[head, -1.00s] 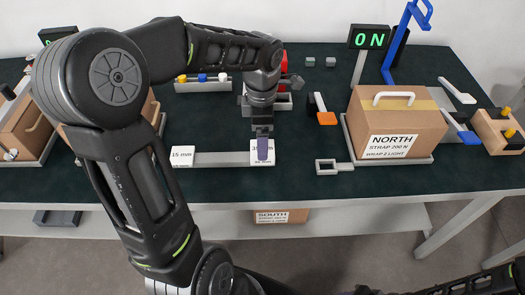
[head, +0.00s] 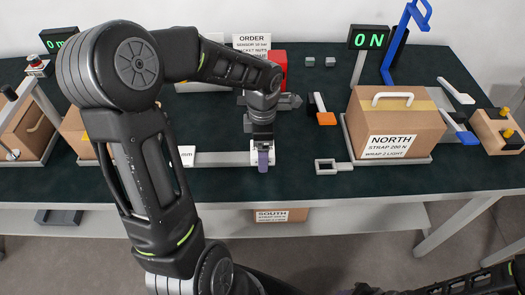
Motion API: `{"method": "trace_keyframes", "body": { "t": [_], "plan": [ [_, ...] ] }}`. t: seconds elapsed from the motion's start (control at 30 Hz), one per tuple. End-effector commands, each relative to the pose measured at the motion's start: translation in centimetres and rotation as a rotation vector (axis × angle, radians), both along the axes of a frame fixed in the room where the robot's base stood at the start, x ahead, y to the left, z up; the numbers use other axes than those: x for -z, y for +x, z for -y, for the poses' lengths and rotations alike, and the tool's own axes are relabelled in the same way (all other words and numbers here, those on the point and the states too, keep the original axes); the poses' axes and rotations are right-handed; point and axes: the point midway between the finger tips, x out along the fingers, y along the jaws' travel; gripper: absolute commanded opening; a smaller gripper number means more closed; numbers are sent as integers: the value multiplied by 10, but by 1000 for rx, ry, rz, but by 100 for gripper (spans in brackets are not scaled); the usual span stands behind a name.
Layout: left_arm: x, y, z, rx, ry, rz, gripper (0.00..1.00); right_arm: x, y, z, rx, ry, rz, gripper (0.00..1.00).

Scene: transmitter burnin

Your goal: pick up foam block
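My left gripper (head: 262,146) points down at a white labelled block on a grey rail on the table. A small purple-grey piece (head: 263,159) shows at the gripper's tip, in front of the white block (head: 252,157). I cannot tell whether this piece is a finger or the foam block. The gripper covers most of the white block, including its label. Whether the fingers are open or shut is hidden. A second white label (head: 187,156), ending in "mm", is partly hidden behind my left arm. My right arm shows at the bottom right; its gripper is not clear.
A cardboard box marked NORTH (head: 393,127) sits in a grey tray on the right, beside an orange-ended tool (head: 326,118) and a grey open bracket (head: 333,166). A red object (head: 277,68) and an ORDER sign (head: 252,41) stand behind my gripper. Dark table shows in front.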

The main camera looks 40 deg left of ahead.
Motion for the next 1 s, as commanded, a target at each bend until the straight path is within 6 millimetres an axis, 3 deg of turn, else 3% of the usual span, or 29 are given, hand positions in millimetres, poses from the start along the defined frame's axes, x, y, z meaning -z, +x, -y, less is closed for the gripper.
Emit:
{"method": "trace_keyframes", "body": {
  "t": [0.07, 0.83, 1.0],
  "plan": [
    [0, 0, 0, 0, 0, 0, 85, 0, 0, 0, 0, 0, 0, 36],
    [0, 0, 0, 0, 0, 0, 22, 0, 0, 0, 0, 0, 0, 36],
    [0, 0, 0, 0, 0, 0, 21, 0, 0, 0, 0, 0, 0, 36]
  ]
}}
